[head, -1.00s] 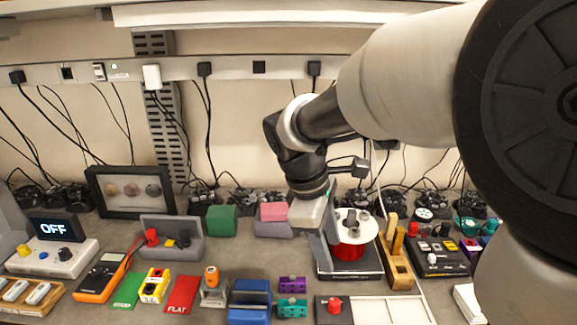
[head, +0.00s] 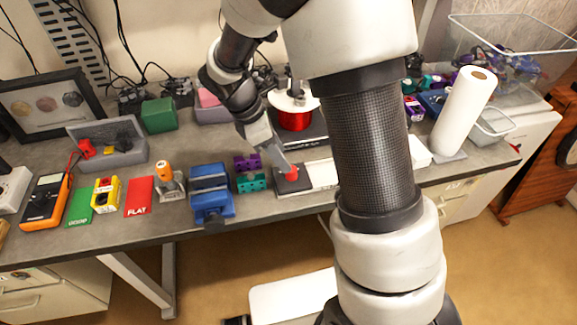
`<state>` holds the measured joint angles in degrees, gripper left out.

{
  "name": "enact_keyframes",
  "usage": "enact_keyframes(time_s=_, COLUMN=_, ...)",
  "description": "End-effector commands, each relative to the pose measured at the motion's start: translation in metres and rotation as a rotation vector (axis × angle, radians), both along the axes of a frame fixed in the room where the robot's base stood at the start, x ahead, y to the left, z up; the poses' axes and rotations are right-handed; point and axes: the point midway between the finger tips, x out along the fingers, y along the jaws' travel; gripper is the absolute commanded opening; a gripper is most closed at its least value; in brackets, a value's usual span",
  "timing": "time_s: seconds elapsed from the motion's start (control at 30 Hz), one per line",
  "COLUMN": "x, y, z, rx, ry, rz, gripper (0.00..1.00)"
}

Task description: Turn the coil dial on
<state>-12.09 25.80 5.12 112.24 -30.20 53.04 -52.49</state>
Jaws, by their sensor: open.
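A red knob (head: 291,174) stands on a dark plate (head: 284,189) near the table's front edge, beside a white panel. I take it for the coil dial, though no label is readable. My gripper (head: 282,160) is open, tilted down, with its tips right at the knob. I cannot tell if they touch or straddle it, and the gripper hides part of the knob. The knob's setting is too small to read. A red coil (head: 295,121) with a white top stands on a black base behind the gripper.
Left of the knob are purple and teal blocks (head: 250,182) and a blue vise (head: 211,192). A white panel (head: 322,174) lies to the right. My arm hides the table's middle right. A paper roll (head: 463,112) stands farther right.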

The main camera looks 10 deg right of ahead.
Motion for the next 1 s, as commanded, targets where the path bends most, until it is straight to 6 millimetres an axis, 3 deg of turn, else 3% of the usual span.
enact_keyframes(time_s=0.1, x=-0.001, y=-0.01, z=-0.024, rx=-0.002, ry=0.003, rz=-0.002, gripper=0.44)
enact_keyframes(time_s=0.3, x=-0.001, y=-0.02, z=-0.047, rx=-0.001, ry=0.002, rz=-0.001, gripper=0.44)
enact_keyframes(time_s=0.7, x=0.0, y=-0.023, z=-0.055, rx=0.0, ry=-0.001, rz=-0.002, gripper=0.44)
enact_keyframes(time_s=0.73, x=0.0, y=-0.023, z=-0.055, rx=0.0, ry=-0.001, rz=-0.002, gripper=0.42)
enact_keyframes(time_s=0.97, x=0.0, y=-0.023, z=-0.055, rx=0.0, ry=0.0, rz=-0.001, gripper=0.03)
enact_keyframes(time_s=1.0, x=0.0, y=-0.023, z=-0.055, rx=0.0, ry=0.0, rz=-0.001, gripper=0.03)
